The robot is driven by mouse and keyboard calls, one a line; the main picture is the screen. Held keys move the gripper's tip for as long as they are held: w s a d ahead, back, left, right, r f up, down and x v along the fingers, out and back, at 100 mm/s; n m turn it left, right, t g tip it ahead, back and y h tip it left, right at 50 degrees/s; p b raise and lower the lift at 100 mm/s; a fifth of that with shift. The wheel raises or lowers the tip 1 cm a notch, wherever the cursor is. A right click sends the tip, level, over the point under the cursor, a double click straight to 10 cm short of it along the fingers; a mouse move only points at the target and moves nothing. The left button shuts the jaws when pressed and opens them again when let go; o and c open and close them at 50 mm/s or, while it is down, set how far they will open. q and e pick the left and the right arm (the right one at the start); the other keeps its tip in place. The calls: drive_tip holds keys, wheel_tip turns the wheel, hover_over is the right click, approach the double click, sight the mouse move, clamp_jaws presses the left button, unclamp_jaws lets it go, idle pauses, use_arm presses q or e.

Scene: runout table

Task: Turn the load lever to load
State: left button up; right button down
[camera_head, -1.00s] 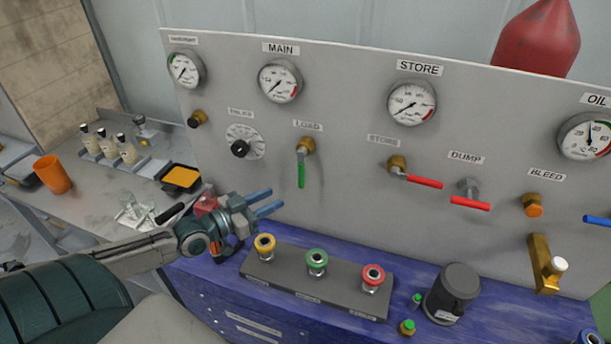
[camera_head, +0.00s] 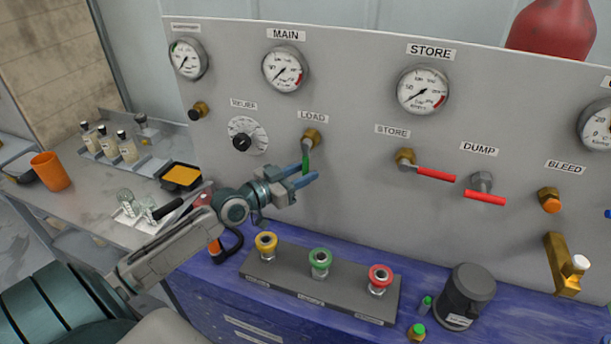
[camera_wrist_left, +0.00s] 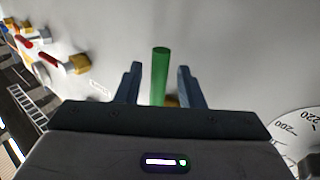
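The load lever (camera_head: 306,160) has a green handle hanging down from a brass valve (camera_head: 311,137) under the LOAD label on the grey panel (camera_head: 350,190). My left gripper (camera_head: 310,177) is at the lever's handle, pointing toward the panel. In the left wrist view the green handle (camera_wrist_left: 160,75) stands between the two blue-grey fingers, with a visible gap on each side. The gripper is open. The lower part of the handle is hidden behind the fingers in the head view. My right gripper is not in view.
Yellow, green and red knobs (camera_head: 320,259) stand on a grey block below my left gripper. Red-handled STORE (camera_head: 435,174) and DUMP (camera_head: 485,197) levers sit to the right. A relief dial (camera_head: 247,137) is to the left. A bench with bottles is at far left.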

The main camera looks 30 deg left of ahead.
use_arm(q)
drive_tip(key=shift+w+d, duration=0.25)
drive_tip(key=shift+w, duration=0.25)
clamp_jaws()
